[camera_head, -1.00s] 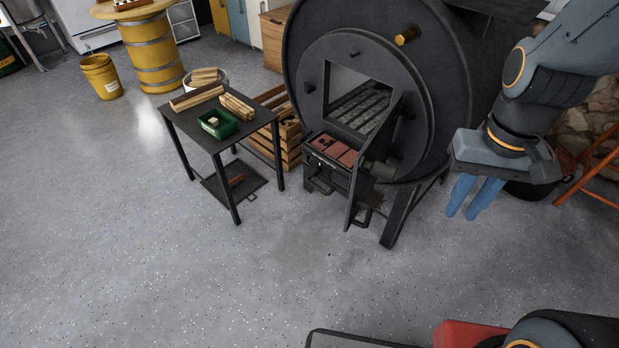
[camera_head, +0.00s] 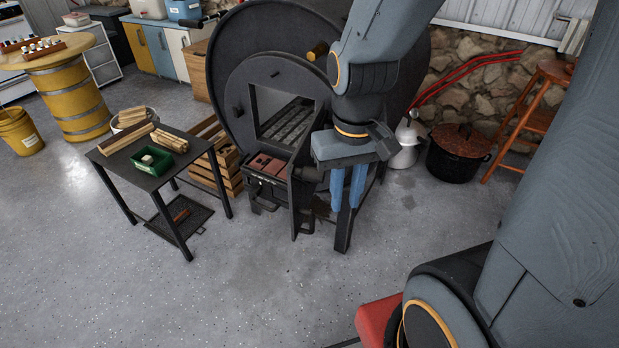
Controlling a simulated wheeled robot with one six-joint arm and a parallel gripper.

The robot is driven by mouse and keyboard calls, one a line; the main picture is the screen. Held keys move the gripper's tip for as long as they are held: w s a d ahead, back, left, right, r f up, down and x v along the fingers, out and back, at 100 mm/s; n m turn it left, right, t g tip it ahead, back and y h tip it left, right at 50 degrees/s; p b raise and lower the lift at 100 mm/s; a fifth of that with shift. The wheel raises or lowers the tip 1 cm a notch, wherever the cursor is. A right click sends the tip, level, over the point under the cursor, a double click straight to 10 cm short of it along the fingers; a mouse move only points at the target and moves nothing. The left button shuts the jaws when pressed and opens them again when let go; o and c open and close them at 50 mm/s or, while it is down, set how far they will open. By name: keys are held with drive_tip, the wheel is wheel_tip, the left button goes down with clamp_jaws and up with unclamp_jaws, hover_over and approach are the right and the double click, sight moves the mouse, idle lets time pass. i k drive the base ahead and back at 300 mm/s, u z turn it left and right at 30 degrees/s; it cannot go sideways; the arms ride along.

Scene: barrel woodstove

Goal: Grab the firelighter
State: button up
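Small pale pieces, which look like the firelighter (camera_head: 147,158), lie in a green tray (camera_head: 163,169). They are too small to tell apart clearly. The tray stands on a dark side table (camera_head: 118,163) left of the stove. My gripper (camera_head: 346,206) hangs with its blue fingers pointing down, in front of the stove's right side in the picture. A narrow gap shows between the fingers, with nothing held. It is well to the right of the tray and apart from it.
Split wood (camera_head: 168,139) lies beside the tray. The barrel stove (camera_head: 237,62) has its door (camera_head: 302,190) swung out between the table and my gripper. A wooden crate (camera_head: 228,163) stands behind the table. The floor in front is clear.

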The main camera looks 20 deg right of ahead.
sight(148, 160)
drive_tip(key=k, duration=0.45)
drive_tip(key=u, duration=0.8)
drive_tip(key=i, duration=0.3)
drive_tip(key=u, duration=1)
drive_tip(key=i, duration=2.4)
drive_tip(key=z, duration=0.75)
drive_tip(key=i, duration=0.35)
drive_tip(key=z, duration=0.3)
